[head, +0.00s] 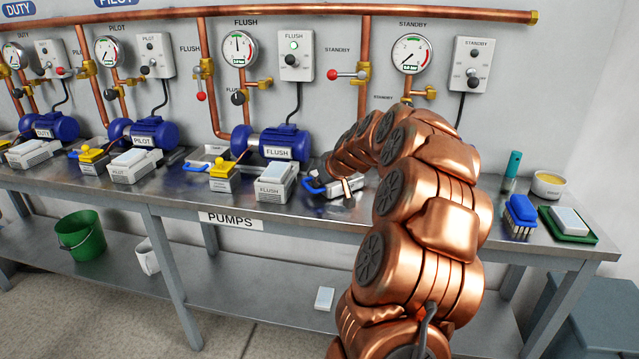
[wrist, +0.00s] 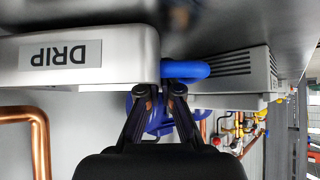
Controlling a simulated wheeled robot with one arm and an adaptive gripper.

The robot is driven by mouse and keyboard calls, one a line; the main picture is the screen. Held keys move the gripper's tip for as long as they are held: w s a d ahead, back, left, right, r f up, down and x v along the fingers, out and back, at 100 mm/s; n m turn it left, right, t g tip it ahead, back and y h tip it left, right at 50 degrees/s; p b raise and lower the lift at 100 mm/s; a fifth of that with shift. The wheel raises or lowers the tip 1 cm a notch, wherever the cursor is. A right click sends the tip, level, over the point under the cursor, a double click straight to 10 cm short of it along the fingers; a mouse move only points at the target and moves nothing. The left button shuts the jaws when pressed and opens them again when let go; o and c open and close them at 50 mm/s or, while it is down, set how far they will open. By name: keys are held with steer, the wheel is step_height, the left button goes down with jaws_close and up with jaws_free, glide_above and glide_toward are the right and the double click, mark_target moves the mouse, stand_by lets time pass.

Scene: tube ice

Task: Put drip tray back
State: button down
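The drip tray (wrist: 120,62) is a grey metal block with a DRIP label, upside down in the wrist view, and a blue handle (wrist: 190,69) at one end. In the head view the drip tray (head: 338,190) is at the bench front, right of the FLUSH block, partly hidden by my arm. Its blue handle (head: 311,186) points left. My gripper (wrist: 162,91) has its two dark fingertips close together at the handle end of the tray. Whether they clamp the handle is unclear. The head view mostly hides the fingers behind my arm.
The pump bench (head: 270,216) holds the blue FLUSH pump (head: 272,139), the FLUSH block (head: 271,186) and a yellow-topped block (head: 222,174). A blue brush (head: 521,215), a green tray (head: 572,228) and a bowl (head: 549,184) stand at the right. A green bucket (head: 82,238) is below.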

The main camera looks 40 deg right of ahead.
steer(key=shift+f, duration=0.2)
steer(key=c, duration=1.3)
jaws_free()
steer(key=shift+r, duration=0.1)
